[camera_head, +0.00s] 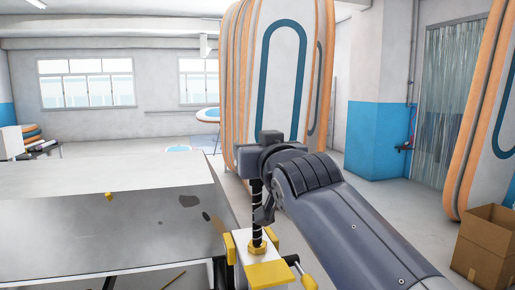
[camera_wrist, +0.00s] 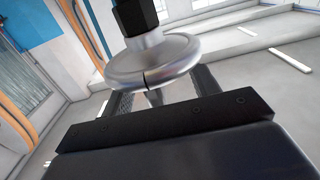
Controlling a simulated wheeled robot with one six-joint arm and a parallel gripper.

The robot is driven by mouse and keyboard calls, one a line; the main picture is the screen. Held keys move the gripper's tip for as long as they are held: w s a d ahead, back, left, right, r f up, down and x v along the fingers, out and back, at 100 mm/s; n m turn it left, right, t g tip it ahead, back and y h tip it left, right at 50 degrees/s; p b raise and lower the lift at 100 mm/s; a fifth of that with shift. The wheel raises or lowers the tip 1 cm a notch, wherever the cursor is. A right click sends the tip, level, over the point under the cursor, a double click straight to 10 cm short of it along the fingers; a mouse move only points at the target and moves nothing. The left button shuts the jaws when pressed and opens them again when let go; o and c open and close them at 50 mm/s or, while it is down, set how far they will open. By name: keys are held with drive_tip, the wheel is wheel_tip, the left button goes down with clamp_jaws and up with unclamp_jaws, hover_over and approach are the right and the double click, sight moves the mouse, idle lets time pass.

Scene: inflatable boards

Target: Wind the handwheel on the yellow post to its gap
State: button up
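In the wrist view the silver handwheel (camera_wrist: 150,62) fills the upper middle, with a dark slit in its near rim. A black hex-shaped piece (camera_wrist: 134,17) and a grey shaft join it. My gripper (camera_wrist: 163,88) has its two textured fingers apart, one on each side of the wheel; whether they press on its rim is not clear. In the head view a dark threaded rod (camera_head: 256,212) rises from a yellow collar on the yellow and white post (camera_head: 268,272). My arm's wrist covers the rod's top, and the handwheel and fingertips cannot be made out there.
A grey-topped table (camera_head: 100,232) stands just left of the post, with a small yellow piece (camera_head: 108,196) and dark flat pieces on it. Upright inflatable boards (camera_head: 285,70) stand behind my arm. A cardboard box (camera_head: 483,248) is at lower right. Floor between box and boards is clear.

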drive_tip(key=c, duration=1)
drive_tip(key=shift+f+m+h+b, duration=0.15)
drive_tip(key=shift+m+h+b, duration=0.2)
drive_tip(key=shift+b, duration=0.95)
drive_tip(key=m+h+b, duration=0.1)
drive_tip(key=h+b, duration=0.2)
drive_tip(key=b, duration=0.1)
drive_tip(key=shift+a+m, duration=0.1)
drive_tip(key=shift+m, duration=0.25)
drive_tip(key=shift+m+h+b, duration=0.4)
drive_tip(key=shift+h+b, duration=0.25)
drive_tip(key=shift+b, duration=0.3)
